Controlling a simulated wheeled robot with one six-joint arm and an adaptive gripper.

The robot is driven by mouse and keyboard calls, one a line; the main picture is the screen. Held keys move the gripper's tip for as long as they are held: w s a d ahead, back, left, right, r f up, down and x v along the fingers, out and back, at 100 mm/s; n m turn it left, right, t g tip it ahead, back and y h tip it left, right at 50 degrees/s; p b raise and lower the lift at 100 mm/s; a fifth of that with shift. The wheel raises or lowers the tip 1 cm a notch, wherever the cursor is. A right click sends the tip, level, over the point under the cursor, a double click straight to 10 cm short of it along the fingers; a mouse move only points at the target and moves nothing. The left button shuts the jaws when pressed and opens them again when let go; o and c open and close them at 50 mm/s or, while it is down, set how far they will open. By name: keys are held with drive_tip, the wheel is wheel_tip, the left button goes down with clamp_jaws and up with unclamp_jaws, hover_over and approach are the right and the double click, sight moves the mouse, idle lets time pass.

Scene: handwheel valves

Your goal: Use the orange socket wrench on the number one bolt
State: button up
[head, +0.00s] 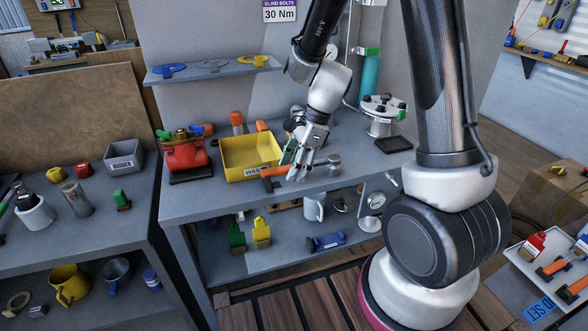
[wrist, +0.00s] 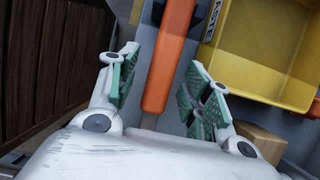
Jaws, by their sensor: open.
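The socket wrench lies on the workbench near its front edge, with an orange handle (head: 273,172) and a grey head. The handle (wrist: 168,70) also shows in the wrist view, running between my two fingers. My gripper (head: 296,168) is above the bench edge, pointing down. Its jaws are open on both sides of the handle, with gaps between the green pads and the handle. A pale flanged fitting (head: 384,108) with dark bolts stands at the bench's back right. I cannot read a number on any bolt.
A yellow bin (head: 250,155) stands close left of my gripper. A red valve (head: 186,155) is farther left. A shelf (head: 212,69) with blue, grey and yellow parts hangs above. A teal cylinder (head: 371,75) is behind the flanged fitting. Tools lie on the lower shelf.

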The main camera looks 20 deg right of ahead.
clamp_jaws()
idle(0.3)
wheel_tip(320, 180, up, 10)
idle(0.4)
drive_tip(key=c, duration=0.8)
unclamp_jaws()
clamp_jaws()
